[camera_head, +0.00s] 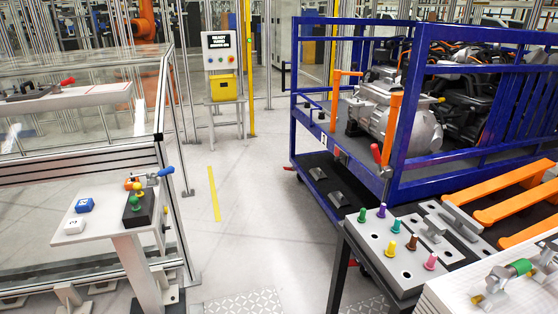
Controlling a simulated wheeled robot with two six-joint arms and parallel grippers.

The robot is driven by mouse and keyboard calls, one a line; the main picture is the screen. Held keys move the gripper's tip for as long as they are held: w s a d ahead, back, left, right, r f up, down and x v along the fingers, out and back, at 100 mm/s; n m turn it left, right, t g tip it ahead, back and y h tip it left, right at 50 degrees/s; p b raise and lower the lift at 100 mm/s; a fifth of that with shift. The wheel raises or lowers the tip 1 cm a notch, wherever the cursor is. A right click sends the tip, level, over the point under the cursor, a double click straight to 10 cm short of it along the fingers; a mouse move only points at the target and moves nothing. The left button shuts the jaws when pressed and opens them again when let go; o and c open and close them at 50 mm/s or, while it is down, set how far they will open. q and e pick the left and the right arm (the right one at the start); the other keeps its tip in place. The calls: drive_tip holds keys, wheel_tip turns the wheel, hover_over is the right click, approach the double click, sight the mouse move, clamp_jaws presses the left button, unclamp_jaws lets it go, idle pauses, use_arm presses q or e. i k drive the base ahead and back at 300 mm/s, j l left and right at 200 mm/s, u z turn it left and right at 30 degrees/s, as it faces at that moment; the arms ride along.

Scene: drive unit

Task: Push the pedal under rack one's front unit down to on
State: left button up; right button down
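A blue rack (402,190) stands at right of centre. A silver drive unit (400,112) sits inside it at its near left end, behind blue bars and an orange upright. A low black ledge (325,190) runs along the rack's left side under the unit. It carries grey pedal-like plates, one farther back (318,173) and one nearer (340,199). I cannot tell which is the task's pedal or whether either is down. A small white label on the rack is too small to read. Neither of my grippers is in view.
A grey table (393,262) with coloured pegs stands in front of the rack, partly hiding it. A stand (95,222) with blue and white boxes is at left beside a glazed enclosure. A yellow-boxed control post (222,70) stands behind. The floor (250,220) between is clear.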

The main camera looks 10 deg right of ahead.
sight(351, 263)
drive_tip(key=i, duration=0.85)
drive_tip(key=i+j+z, duration=0.1)
drive_tip(key=i, duration=0.75)
drive_tip(key=i+z, duration=0.35)
drive_tip(key=i, duration=0.35)
drive_tip(key=i+z, duration=0.35)
drive_tip(key=i, duration=0.35)
